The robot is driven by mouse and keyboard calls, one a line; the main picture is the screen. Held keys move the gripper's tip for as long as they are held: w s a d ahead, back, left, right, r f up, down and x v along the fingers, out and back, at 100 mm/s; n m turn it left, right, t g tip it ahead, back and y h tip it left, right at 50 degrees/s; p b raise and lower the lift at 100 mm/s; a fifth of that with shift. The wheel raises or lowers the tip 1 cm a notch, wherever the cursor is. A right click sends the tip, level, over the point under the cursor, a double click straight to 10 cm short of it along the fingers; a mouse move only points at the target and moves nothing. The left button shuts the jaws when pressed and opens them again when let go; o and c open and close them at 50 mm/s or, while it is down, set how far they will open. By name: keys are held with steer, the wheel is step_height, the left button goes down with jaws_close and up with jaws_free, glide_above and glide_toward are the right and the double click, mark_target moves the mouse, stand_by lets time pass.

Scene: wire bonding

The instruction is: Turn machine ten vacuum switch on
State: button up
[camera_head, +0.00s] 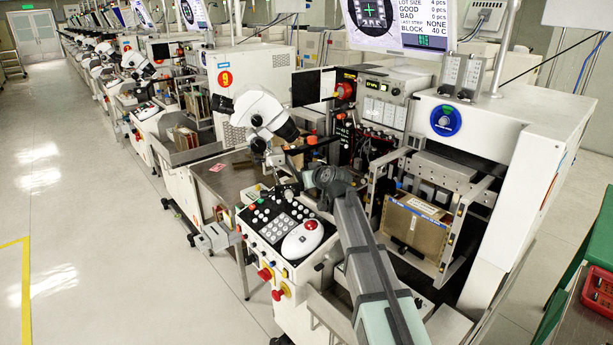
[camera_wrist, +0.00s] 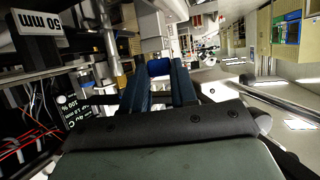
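The nearest machine (camera_head: 520,130) has a white body with a round blue badge; I cannot read the number ten on it. Its control panel (camera_head: 375,84) carries a lit display, knobs and a red button. A second dark panel (camera_head: 345,135) with small lights sits lower left of it. I cannot make out which control is the vacuum switch. My gripper (camera_head: 322,178) is in front of the machine, above the right end of the keypad console, apart from the upper panel. In the wrist view its two dark fingers (camera_wrist: 158,75) stand apart, with a blue patch showing between them.
The keypad console (camera_head: 275,225) has a white trackball and red and yellow knobs. A microscope (camera_head: 258,112) stands behind it. A brown magazine (camera_head: 415,225) sits on the rack at right. Loose wires (camera_wrist: 25,135) show left in the wrist view. The left floor is clear.

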jaws_close()
steer(key=shift+w+d, duration=0.1)
steer(key=shift+n+g+y, duration=0.5)
steer(key=shift+n+y, duration=0.1)
steer(key=shift+n, duration=0.1)
steer(key=o, duration=0.5)
jaws_free()
steer(key=shift+o, duration=0.2)
steer(key=shift+d, duration=0.1)
